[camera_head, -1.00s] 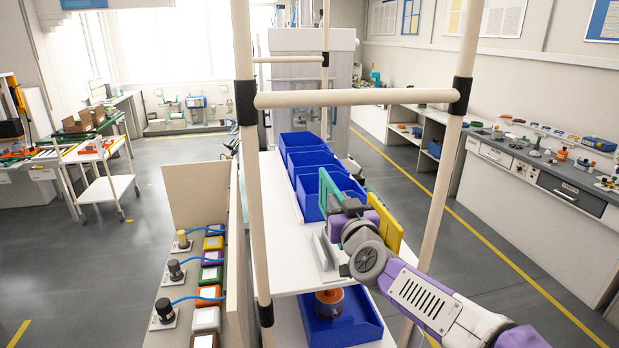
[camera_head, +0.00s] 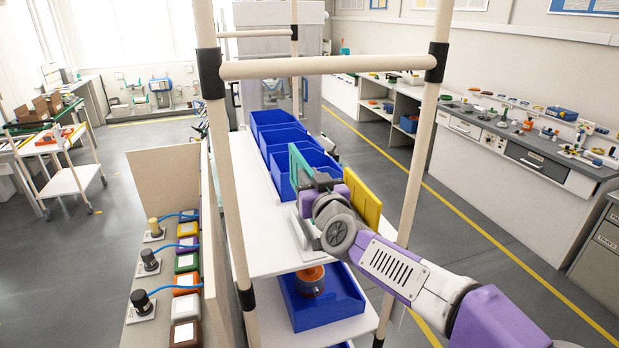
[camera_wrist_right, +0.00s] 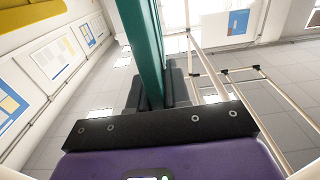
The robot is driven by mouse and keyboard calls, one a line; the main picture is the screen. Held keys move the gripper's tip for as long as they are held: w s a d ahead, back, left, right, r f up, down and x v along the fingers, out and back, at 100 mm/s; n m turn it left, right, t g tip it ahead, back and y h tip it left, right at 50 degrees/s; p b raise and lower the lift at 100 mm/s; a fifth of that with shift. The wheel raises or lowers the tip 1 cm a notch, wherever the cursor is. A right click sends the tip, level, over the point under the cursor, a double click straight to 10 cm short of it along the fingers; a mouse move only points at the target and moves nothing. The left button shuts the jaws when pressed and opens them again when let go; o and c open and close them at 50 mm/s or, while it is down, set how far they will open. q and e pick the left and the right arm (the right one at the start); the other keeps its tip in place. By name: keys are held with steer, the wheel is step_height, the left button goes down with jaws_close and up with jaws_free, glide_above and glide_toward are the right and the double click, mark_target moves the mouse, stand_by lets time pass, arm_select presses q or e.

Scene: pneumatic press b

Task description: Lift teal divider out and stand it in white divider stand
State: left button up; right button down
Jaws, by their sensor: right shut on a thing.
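The teal divider (camera_head: 298,168) is upright near the front blue bin in the head view. My right gripper (camera_head: 318,182) is shut on it. In the right wrist view the teal divider (camera_wrist_right: 143,45) rises from between the dark fingers of my right gripper (camera_wrist_right: 150,92). Its lower part is hidden by the gripper in the head view. A white stand with upright plates (camera_head: 306,232) is on the white shelf, just below and left of the gripper, partly covered by it. A yellow divider (camera_head: 362,198) stands upright just right of the gripper. My left gripper is not in view.
Blue bins (camera_head: 276,140) stand in a row on the white shelf (camera_head: 250,200). A lower blue bin (camera_head: 335,305) holds an orange-topped part (camera_head: 311,278). Beige rack posts (camera_head: 425,130) and a crossbar (camera_head: 330,66) frame the shelf. The shelf's left side is bare.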

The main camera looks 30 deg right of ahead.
mark_target(315, 224)
steer(key=shift+f+b, duration=1.7)
steer(key=shift+f, duration=0.5)
steer(key=shift+p, duration=0.3)
steer(key=shift+f+b, duration=2.35)
steer(key=shift+f, duration=0.2)
steer(key=c, duration=1)
jaws_free()
steer(key=v, duration=0.7)
steer(key=shift+s, duration=0.25)
